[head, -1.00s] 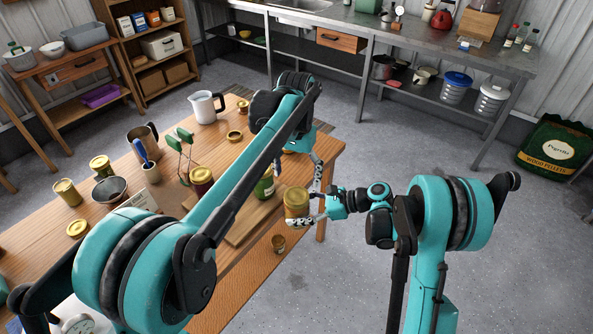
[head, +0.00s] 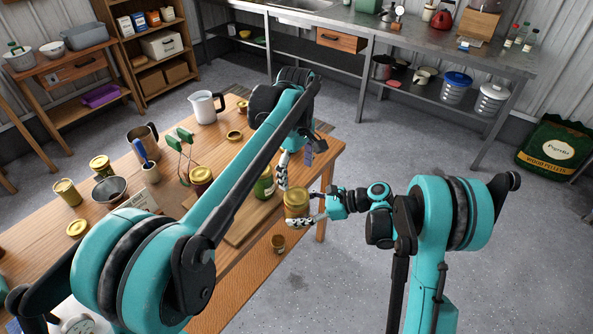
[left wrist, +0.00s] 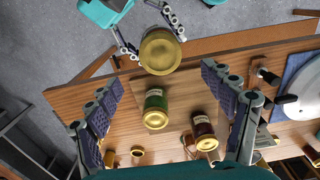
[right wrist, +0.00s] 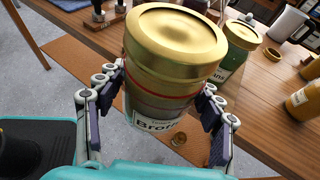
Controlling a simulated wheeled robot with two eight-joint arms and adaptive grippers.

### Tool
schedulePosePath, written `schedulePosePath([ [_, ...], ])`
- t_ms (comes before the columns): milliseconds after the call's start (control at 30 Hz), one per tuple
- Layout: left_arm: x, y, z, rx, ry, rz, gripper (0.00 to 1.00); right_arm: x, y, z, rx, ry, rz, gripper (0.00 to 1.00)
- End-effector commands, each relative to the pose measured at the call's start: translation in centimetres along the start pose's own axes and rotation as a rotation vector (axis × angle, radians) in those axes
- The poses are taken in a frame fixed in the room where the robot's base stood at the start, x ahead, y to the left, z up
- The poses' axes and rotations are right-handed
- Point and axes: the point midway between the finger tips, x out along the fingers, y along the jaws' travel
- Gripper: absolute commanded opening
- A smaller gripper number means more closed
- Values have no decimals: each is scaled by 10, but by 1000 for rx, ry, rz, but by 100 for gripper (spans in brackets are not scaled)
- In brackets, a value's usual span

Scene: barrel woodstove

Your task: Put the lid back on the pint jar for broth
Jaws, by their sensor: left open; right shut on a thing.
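The pint jar for broth (right wrist: 155,105), with part of a "Broth" label showing, is held upright off the table's near right edge. A gold lid (right wrist: 175,38) sits on its top; I cannot tell whether it is tight. The jar also shows in the head view (head: 296,204). My right gripper (right wrist: 160,88) is shut around the jar's sides. My left gripper (head: 293,165) is open and empty, above and a little behind the jar in the head view. In the left wrist view the lidded jar (left wrist: 160,52) lies beyond its spread fingers, apart from them.
A white pitcher (head: 205,107), a metal jug (head: 142,140) and a loose gold lid (head: 77,228) are farther off. Open floor lies right of the table.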

Motion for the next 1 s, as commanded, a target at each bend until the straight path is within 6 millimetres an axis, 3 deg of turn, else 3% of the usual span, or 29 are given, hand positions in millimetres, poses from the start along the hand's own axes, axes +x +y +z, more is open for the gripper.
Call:
schedulePosePath([
  [233,12,0,0,1,0,0,82,0,0,1,0,-2,0,0],
  [500,54,0,0,2,1,0,82,0,0,1,0,-2,0,0],
  [700,75,0,0,2,2,1,82,0,0,1,0,-2,0,0],
  [1000,80,0,0,2,2,1,82,0,0,1,0,-2,0,0],
])
